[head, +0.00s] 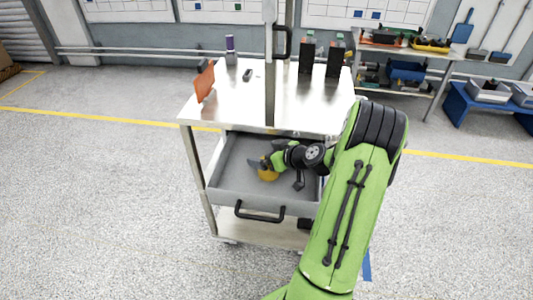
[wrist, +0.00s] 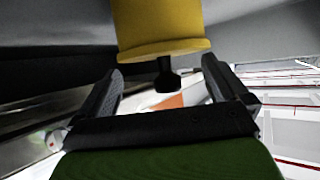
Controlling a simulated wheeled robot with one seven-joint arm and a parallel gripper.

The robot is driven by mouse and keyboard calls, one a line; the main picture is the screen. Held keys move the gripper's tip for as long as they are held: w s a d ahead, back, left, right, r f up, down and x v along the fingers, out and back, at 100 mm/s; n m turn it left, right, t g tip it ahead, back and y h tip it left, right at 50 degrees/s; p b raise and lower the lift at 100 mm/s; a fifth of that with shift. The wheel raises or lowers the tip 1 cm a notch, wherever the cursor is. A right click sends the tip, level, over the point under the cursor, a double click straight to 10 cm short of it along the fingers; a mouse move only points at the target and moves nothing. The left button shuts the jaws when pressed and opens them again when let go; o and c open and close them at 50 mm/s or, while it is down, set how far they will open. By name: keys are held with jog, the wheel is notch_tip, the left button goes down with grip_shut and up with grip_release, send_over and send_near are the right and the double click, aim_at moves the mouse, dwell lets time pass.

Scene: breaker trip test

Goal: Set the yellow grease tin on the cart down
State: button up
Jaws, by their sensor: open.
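The yellow grease tin (head: 267,174) is at the open grey drawer (head: 230,185) of the metal cart, low in the drawer's middle. My gripper (head: 265,163) reaches into the drawer from the right, with its dark fingers right at the tin. In the wrist view, the tin (wrist: 160,28) fills the top middle, just beyond the tips of my gripper (wrist: 162,78). The two fingers stand wide apart, with a dark stem-like shape between them below the tin's rim. I cannot tell whether the tin touches the drawer floor or a finger.
The cart top (head: 255,105) overhangs the drawer and carries an orange plate (head: 204,82), a purple-topped bottle (head: 230,50) and two dark upright blocks (head: 306,55). A black handle (head: 259,213) is on the drawer front. Open floor lies to the left.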

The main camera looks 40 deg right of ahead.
jog(key=w+a+r+p+v, duration=0.1)
jog(key=p+v, duration=0.1)
jog(key=v, duration=1)
jog(key=a+r+n+g+y, duration=0.1)
jog(key=a+r+g, duration=0.2)
jog(key=a, duration=0.7)
jog(key=a+r+n+g, duration=0.1)
jog(key=a+r+g, duration=0.15)
jog(key=a, duration=0.75)
jog(key=s+a+r+m+h, duration=0.1)
jog(key=s+a+r, duration=0.1)
jog(key=s+a, duration=0.2)
jog(key=s+a+r+m+g, duration=0.1)
jog(key=s+a+r, duration=0.1)
jog(key=s, duration=0.7)
jog(key=shift+s+a+r+m+h, duration=0.2)
jog(key=shift+a+m+h, duration=0.2)
jog(key=shift+a, duration=0.5)
